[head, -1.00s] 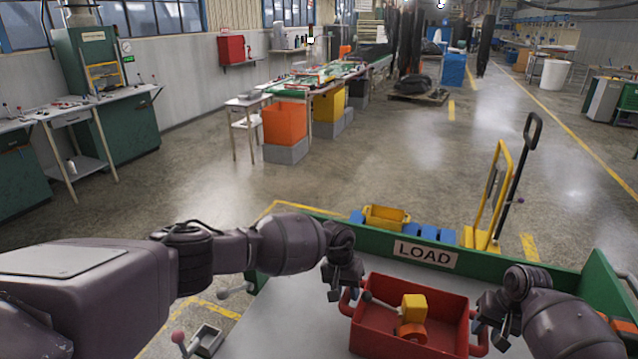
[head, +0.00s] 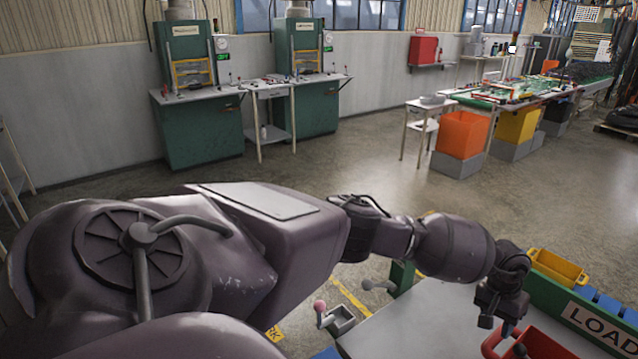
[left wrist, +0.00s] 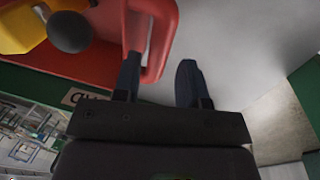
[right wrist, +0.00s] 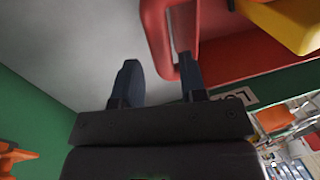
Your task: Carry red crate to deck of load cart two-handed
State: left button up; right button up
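The red crate (head: 545,346) sits on the grey deck (head: 425,325) of the load cart, cut off by the bottom edge of the head view. In the left wrist view my left gripper (left wrist: 159,60) is open, with its fingers apart on either side of the bar of one crate handle (left wrist: 165,45). In the right wrist view my right gripper (right wrist: 158,62) is open too, one finger inside the loop of the other handle (right wrist: 155,35) and one outside. A yellow part (left wrist: 22,30) and a dark round knob (left wrist: 70,32) show in the crate.
The cart's green wall with a LOAD sign (head: 600,328) stands behind the crate. A yellow bin (head: 558,268) lies beyond it. A small grey tray with a pink-knobbed lever (head: 320,306) is left of the deck. Green machines (head: 200,120) line the far wall, with open floor before them.

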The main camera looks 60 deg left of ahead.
pick_arm(q)
jog(key=o, duration=0.5)
pick_arm(e)
jog(key=shift+o, duration=0.3)
jog(key=o, duration=0.5)
